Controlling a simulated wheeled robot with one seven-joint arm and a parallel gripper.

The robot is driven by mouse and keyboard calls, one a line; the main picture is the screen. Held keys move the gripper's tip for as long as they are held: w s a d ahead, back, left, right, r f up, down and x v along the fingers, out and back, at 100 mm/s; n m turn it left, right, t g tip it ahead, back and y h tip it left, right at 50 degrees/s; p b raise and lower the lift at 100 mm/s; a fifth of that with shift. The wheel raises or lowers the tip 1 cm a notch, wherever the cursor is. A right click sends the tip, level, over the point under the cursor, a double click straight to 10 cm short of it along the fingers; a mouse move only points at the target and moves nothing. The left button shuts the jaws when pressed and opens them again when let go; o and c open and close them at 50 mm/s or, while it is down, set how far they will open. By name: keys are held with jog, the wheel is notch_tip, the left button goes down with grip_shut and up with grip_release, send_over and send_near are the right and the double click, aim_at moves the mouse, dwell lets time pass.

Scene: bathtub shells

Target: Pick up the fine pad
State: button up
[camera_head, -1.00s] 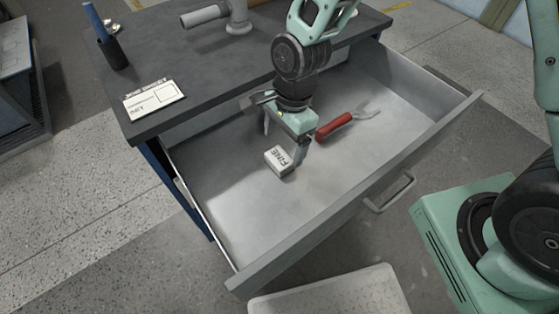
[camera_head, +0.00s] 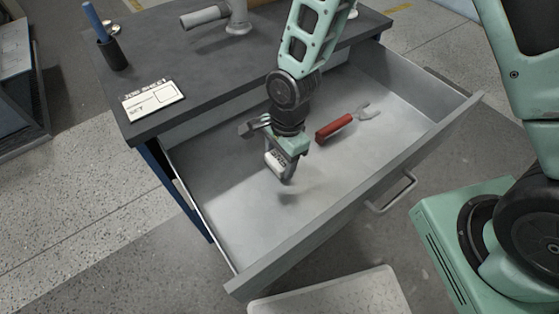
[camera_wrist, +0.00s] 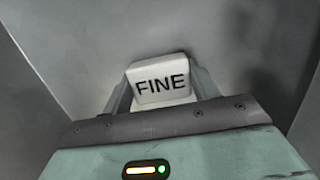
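The fine pad (camera_wrist: 160,82) is a small white block with "FINE" in black on its face. In the wrist view it sits between the two fingers of my gripper (camera_wrist: 162,92), with a finger against each side. In the head view my gripper (camera_head: 283,172) is over the open drawer, shut on the pad (camera_head: 275,162), which is partly hidden by the fingers. A shadow lies on the drawer floor below, so the pad appears held above it.
The open drawer (camera_head: 235,225) has raised walls around it. A red-handled tool (camera_head: 336,128) lies inside, right of my gripper. A job sheet (camera_head: 153,98), a dark cup (camera_head: 112,53) and a grey pipe piece (camera_head: 205,16) are on the bench top (camera_head: 160,50).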

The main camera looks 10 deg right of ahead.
aim_at(280, 159)
notch_tip(280, 159, up, 10)
jog(key=shift+r+p, duration=0.1)
jog(key=shift+p, duration=0.45)
